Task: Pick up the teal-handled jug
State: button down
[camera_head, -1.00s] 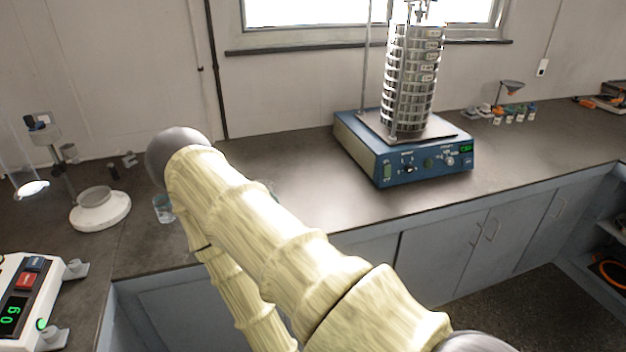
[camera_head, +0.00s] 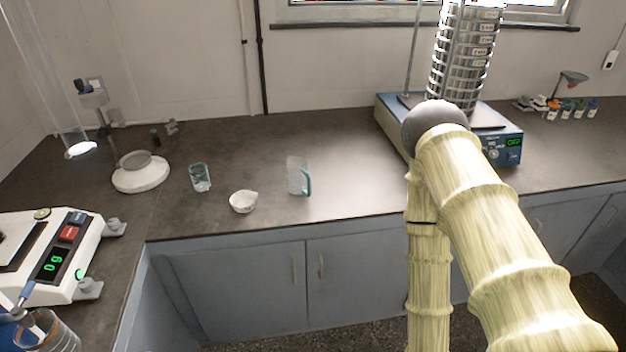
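The teal-handled jug (camera_head: 297,177) stands upright on the dark countertop (camera_head: 340,150), a clear vessel with its teal handle on the right side. It is left of my arm, with bare counter between them. My arm, in a pale wood-like cover, rises at the right of the view and passes in front of the sieve shaker. My gripper cannot be made out in this view, so its opening and contents are hidden.
A white bowl (camera_head: 243,202) and a clear beaker (camera_head: 200,178) stand left of the jug. The sieve shaker (camera_head: 513,147) is at the right, partly behind my arm. A white balance (camera_head: 85,262) reading 0g is at the left, near a white-based stand (camera_head: 141,178).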

aim_at(299, 181)
jog(key=u, duration=1)
jog(key=i, duration=0.75)
jog(key=z, duration=1.4)
